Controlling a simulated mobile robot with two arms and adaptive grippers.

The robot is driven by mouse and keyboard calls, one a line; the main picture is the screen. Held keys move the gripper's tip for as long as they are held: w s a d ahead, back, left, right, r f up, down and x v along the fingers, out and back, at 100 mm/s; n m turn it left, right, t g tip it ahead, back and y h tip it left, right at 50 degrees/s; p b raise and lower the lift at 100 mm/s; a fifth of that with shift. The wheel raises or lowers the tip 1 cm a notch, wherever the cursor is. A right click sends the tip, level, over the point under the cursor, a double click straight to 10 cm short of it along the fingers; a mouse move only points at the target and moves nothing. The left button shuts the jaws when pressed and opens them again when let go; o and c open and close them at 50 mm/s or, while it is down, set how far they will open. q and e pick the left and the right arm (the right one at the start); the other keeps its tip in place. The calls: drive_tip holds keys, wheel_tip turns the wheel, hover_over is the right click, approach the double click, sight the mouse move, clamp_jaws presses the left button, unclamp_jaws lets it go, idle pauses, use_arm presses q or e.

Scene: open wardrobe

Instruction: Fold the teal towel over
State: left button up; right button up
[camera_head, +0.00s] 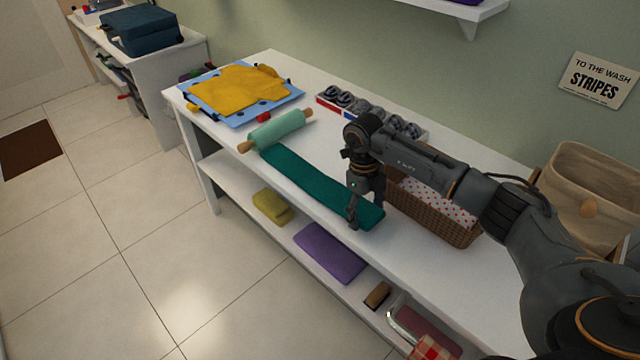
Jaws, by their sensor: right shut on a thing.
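The teal towel (311,182) lies as a long narrow strip along the front edge of the white table's top. Its far end is beside a light green rolling pin (278,130) with wooden handles. My right gripper (354,222) points down at the towel's near end, at its front side, and is shut on the towel there. The fingers and wrist hide a part of that end. The towel looks flat, with its near end lying past the gripper to the right. My left gripper is not in view.
A wicker basket (430,218) with a dotted lining stands just right of the towel. Behind it are grey rolled items in a box (375,113). A yellow cloth on a blue board (290,97) lies at the far end. The lower shelf holds a purple folded cloth (330,253).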

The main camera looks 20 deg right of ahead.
drive_tip(key=shift+a+r+g, duration=0.1)
drive_tip(key=shift+r+g, duration=0.3)
drive_tip(key=shift+r, duration=0.25)
drive_tip(key=shift+w+a+r+g+h, duration=0.15)
drive_tip(key=shift+w+r+g, duration=0.1)
drive_tip(key=shift+r, duration=0.25)
drive_tip(key=shift+w+r+g+h, duration=0.15)
drive_tip(key=shift+r+g, duration=0.1)
drive_tip(key=shift+r, duration=0.25)
drive_tip(key=shift+w+a+r+g, duration=0.1)
drive_tip(key=shift+w+r+g, duration=0.1)
drive_tip(key=shift+r+g, duration=0.3)
drive_tip(key=shift+r, duration=0.1)
drive_tip(key=shift+r, duration=0.1)
drive_tip(key=shift+w+a+r+g+h+p, duration=0.1)
drive_tip(key=shift+w+r+g+h+p, duration=0.05)
drive_tip(key=shift+w+r+h+p, duration=0.15)
drive_tip(key=shift+w+a+r+g+h+p, duration=0.1)
drive_tip(key=shift+r+g+p, duration=0.05)
drive_tip(key=shift+r, duration=0.25)
drive_tip(key=shift+w+a+r+g+p, duration=0.2)
drive_tip(key=shift+w+r+g+p, duration=0.2)
drive_tip(key=shift+r+g+p, duration=0.25)
